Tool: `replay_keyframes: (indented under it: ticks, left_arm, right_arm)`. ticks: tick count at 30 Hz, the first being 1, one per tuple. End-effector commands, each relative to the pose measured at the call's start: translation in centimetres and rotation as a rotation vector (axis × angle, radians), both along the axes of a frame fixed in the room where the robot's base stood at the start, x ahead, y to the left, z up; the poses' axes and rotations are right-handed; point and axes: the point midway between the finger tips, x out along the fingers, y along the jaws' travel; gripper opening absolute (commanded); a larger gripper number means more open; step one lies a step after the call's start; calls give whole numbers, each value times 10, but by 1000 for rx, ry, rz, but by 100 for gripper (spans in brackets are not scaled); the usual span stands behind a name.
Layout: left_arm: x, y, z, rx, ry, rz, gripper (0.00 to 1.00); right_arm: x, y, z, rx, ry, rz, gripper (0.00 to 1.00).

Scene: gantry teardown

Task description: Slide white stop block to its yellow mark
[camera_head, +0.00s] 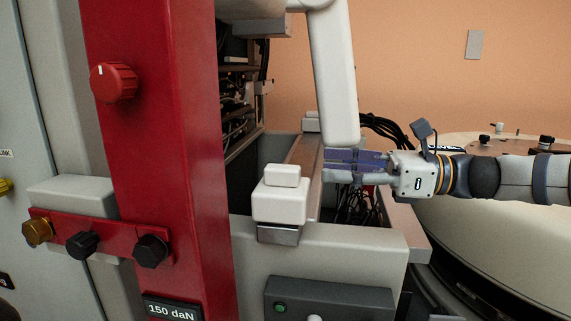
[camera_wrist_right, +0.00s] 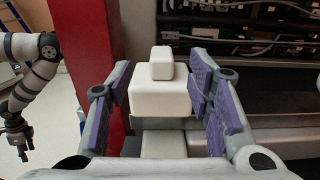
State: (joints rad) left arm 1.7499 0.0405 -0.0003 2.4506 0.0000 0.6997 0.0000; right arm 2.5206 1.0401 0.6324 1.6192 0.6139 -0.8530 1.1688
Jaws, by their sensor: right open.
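The white stop block (camera_head: 280,201), with a smaller white knob on top, sits on a metal rail (camera_head: 306,150) at its near end. In the right wrist view the block (camera_wrist_right: 160,97) shows between my two purple-padded fingers, ahead of the palm. My right gripper (camera_head: 328,163) comes in from the right. It is open and empty, just behind and right of the block in the head view, apart from it. I see no yellow mark. My left gripper (camera_wrist_right: 18,142) shows small at the left of the right wrist view, away from the block; its jaws are unclear.
A red column (camera_head: 165,130) with a red knob stands left of the block. A dark control box (camera_head: 330,298) with a green button is below. Dark cables lie in the bay.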

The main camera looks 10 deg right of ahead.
Motion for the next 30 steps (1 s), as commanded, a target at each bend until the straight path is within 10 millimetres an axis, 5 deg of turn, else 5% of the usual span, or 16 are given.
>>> replay_keyframes:
  ticks: [9, 21, 28, 30]
  left_arm:
    - [-11, 0, -11, 0, 38, -1, 40]
    - [-11, 0, -12, 0, 39, -1, 40]
    - [-11, 0, -12, 0, 39, -1, 40]
    - [-11, 0, -12, 0, 39, -1, 40]
  right_arm:
    - [30, 70, -6, -3, 8, 2, 47]
    - [36, 85, -3, -2, 2, -2, 47]
    - [36, 85, -3, -2, 2, -1, 0]
    - [36, 85, -3, -3, 2, -1, 0]
